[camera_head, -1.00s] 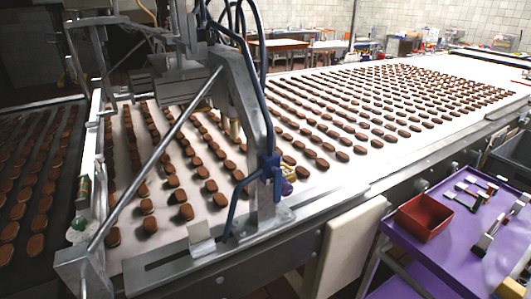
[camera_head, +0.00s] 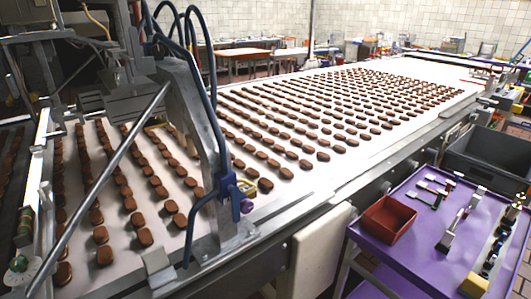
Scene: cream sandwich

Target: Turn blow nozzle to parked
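I cannot tell for certain which part is the blow nozzle. A blue fitting (camera_head: 228,190) with a purple knob (camera_head: 246,206) sits on the grey machine upright (camera_head: 197,125) at the near edge of the belt. A blue hose (camera_head: 211,75) runs down to it from above. A small yellow-edged part (camera_head: 246,188) shows just behind the fitting, partly hidden. The turn position of the knob is too small to read. Neither of my grippers shows in the head view.
The white conveyor belt (camera_head: 330,163) carries many brown biscuits in rows. A slanted metal bar (camera_head: 105,180) crosses the left side. At the right stands a purple cart (camera_head: 405,238) with a red bin (camera_head: 387,219) and several tools. A dark grey crate (camera_head: 490,155) stands behind it.

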